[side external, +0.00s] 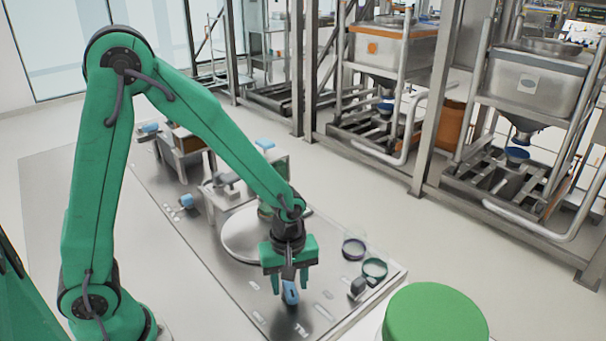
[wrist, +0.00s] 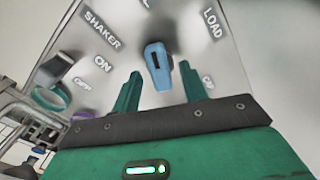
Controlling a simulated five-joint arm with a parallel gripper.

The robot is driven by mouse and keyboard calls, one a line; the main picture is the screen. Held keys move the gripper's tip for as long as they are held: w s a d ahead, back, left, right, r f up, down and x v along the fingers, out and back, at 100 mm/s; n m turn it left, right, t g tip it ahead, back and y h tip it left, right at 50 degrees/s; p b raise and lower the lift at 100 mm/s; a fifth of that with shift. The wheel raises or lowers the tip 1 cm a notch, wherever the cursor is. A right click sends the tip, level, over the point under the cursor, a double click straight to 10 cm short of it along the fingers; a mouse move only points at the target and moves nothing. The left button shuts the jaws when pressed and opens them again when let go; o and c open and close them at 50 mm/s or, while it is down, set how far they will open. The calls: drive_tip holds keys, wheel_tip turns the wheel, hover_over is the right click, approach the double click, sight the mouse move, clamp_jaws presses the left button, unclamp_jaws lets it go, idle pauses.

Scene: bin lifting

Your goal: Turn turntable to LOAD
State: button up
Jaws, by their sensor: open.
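A blue knob (wrist: 157,64) with a dark pointer stripe stands upright on the metal panel, its stripe running roughly up and down in the wrist view. The printed word LOAD (wrist: 212,24) is up and to its right. In the side view the blue knob (side external: 291,294) is low, below my gripper (side external: 289,286). The round turntable plate (side external: 240,237) lies behind and left of my gripper. My gripper's fingers also show in the wrist view (wrist: 160,76), open, one on each side of the knob, with visible gaps. Whether they reach its height is unclear.
A dark lever (wrist: 62,62) stands left of the SHAKER label (wrist: 101,29) and ON label. A green ring (side external: 375,268) and purple ring (side external: 353,247) are at the panel's right. A green round-topped object (side external: 436,315) is in front. Steel hoppers stand behind.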

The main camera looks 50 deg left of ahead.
drive_tip(key=shift+c, duration=0.4)
clamp_jaws()
drive_tip(key=shift+m, duration=0.4)
drive_tip(key=m, duration=0.5)
drive_tip(key=shift+m, duration=0.4)
drive_tip(key=m, duration=0.6)
drive_tip(key=shift+o, duration=0.4)
unclamp_jaws()
